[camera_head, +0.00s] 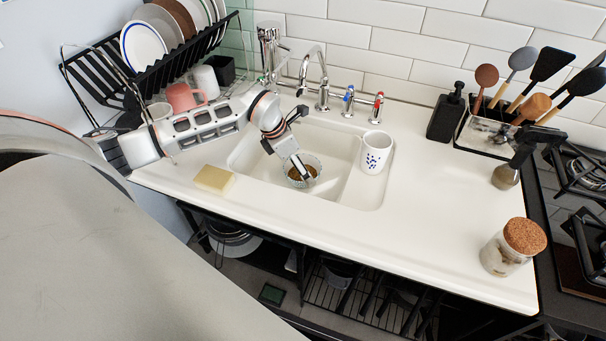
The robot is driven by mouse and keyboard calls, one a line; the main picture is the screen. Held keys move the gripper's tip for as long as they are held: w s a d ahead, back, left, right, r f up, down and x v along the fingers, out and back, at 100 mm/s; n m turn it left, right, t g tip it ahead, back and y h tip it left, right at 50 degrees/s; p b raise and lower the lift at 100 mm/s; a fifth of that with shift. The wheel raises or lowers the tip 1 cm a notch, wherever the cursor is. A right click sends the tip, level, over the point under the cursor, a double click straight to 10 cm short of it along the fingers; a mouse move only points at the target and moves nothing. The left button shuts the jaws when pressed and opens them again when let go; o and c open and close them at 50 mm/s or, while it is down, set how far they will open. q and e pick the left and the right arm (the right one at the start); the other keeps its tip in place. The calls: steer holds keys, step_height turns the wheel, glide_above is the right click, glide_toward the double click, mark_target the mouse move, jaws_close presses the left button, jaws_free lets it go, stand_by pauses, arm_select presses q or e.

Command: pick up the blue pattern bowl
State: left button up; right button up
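A small round bowl (316,164) sits on the floor of the white sink basin, with a pale rim and brownish inside. It is partly hidden by my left gripper (301,170), and I cannot make out a blue pattern on it. My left arm reaches in from the left over the sink edge, and its gripper points down into the bowl. Its finger spacing, and whether it touches the bowl, are unclear. A white cup with blue marks (376,152) stands at the right part of the sink. My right gripper is not clearly visible.
A black dish rack (152,75) with plates stands at the back left, near mugs (184,97). A tap (321,85) rises behind the sink. A yellow sponge (214,179), black dispenser (446,117) and cork-lidded jar (512,249) surround it.

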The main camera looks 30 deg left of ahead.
arm_select(q)
steer(key=shift+x, duration=1.2)
steer(key=c, duration=1.5)
steer(key=shift+r, duration=0.15)
steer(key=shift+c, duration=0.2)
steer(key=shift+a+r, duration=0.1)
steer(key=shift+r, duration=0.5)
steer(key=s+a, duration=0.1)
steer(key=s, duration=0.1)
steer(key=s+a, duration=0.1)
steer(key=s, duration=0.1)
steer(key=s+a, duration=0.2)
steer(key=s, duration=0.1)
steer(key=shift+a+f, duration=0.1)
step_height(320, 180, up, 14)
steer(key=p, duration=0.1)
